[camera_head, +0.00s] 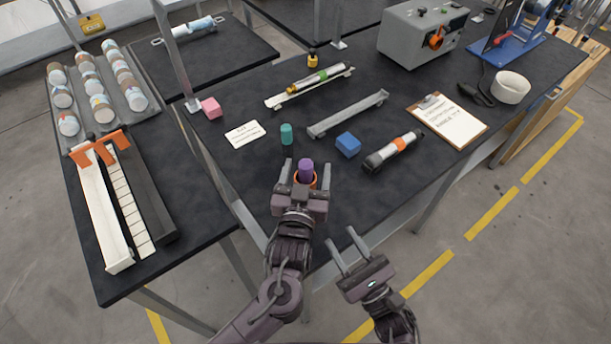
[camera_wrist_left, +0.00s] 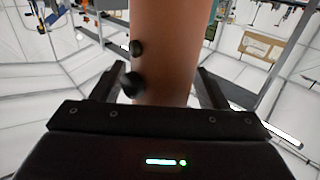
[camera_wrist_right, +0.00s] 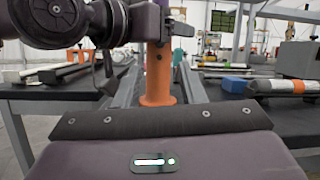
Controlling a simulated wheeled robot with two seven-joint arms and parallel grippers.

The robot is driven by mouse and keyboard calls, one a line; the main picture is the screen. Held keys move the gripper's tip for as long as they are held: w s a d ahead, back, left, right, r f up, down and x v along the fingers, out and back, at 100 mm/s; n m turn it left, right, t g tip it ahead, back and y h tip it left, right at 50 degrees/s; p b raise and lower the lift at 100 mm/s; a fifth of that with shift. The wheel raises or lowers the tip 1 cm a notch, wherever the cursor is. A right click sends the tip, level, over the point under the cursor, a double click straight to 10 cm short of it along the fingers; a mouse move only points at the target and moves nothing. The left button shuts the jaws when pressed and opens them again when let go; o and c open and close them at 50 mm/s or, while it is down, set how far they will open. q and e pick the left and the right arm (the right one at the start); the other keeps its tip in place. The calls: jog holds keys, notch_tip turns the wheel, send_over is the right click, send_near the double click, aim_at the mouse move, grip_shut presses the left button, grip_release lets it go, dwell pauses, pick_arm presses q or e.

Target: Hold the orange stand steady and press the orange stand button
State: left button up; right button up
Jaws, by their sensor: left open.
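The orange stand (camera_head: 314,180) is upright near the table's front edge, with a purple cylinder (camera_head: 305,167) at its top. In the right wrist view the stand (camera_wrist_right: 158,82) shows its column and wider foot. My left gripper (camera_head: 307,165) is open, with its fingers on either side of the stand. In the left wrist view the orange column (camera_wrist_left: 172,60) rises between the fingers, and two dark round knobs (camera_wrist_left: 134,84) stick out of its side. Whether a finger touches it I cannot tell. My right gripper (camera_head: 341,235) is open and empty, in front of the table edge, pointing toward the stand.
A teal cylinder (camera_head: 286,133), a blue cube (camera_head: 348,145) and a grey rail (camera_head: 347,115) lie beyond the stand. A dark tube with an orange band (camera_head: 393,152) and a clipboard (camera_head: 447,119) are to the right.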

pick_arm(q)
jog(key=c, duration=1.1)
jog(key=shift+c, duration=0.6)
pick_arm(e)
grip_shut()
dwell(0.4)
